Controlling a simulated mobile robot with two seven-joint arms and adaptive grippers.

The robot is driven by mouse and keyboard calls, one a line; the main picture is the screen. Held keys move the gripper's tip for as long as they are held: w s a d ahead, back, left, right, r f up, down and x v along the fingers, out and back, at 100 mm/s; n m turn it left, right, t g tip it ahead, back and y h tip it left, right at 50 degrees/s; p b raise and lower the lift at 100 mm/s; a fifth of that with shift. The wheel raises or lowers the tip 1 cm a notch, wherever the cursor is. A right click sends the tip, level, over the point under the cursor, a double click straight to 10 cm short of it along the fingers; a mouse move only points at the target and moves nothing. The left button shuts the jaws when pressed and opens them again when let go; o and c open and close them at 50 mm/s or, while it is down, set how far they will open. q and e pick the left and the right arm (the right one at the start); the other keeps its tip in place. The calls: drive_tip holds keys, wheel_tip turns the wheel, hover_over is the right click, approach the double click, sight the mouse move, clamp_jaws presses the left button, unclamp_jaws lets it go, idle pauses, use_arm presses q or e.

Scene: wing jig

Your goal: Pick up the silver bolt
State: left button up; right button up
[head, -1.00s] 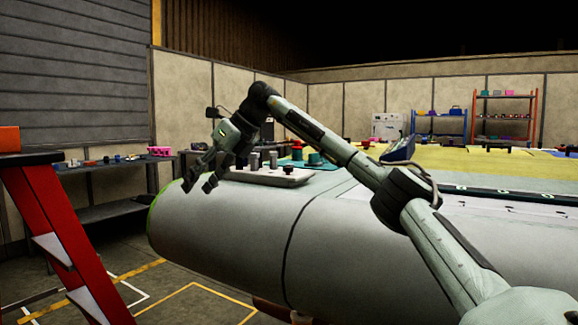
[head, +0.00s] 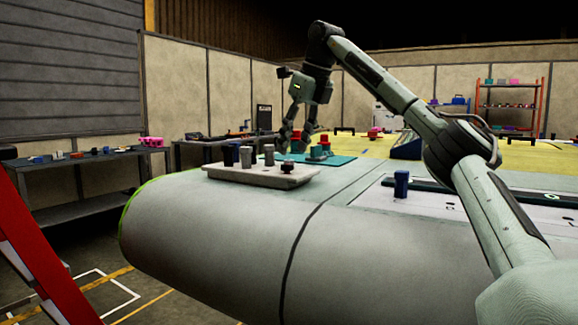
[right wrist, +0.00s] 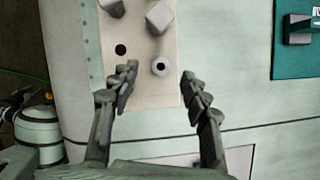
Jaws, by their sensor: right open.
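Light grey, silver-looking bolts stand on a pale tray (head: 225,179) on the wing; one silver bolt (head: 269,155) is near the tray's middle, beside dark blue and grey ones. In the right wrist view, silver-grey bolt heads (right wrist: 160,17) show at the top of the tray (right wrist: 140,98), with a dark hole and a small round piece (right wrist: 160,67) with a dark centre below them. My left gripper is out of view.
A teal mat (head: 338,161) with red and teal pieces lies behind the tray. A blue bolt (head: 401,184) stands on the wing panel at right. A red ladder (head: 35,255) is at front left. The wing's front surface is clear.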

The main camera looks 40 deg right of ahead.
sight(291, 160)
drive_tip(key=shift+x, duration=2.1)
drive_tip(key=shift+s+f, duration=0.15)
drive_tip(key=shift+s, duration=0.05)
clamp_jaws()
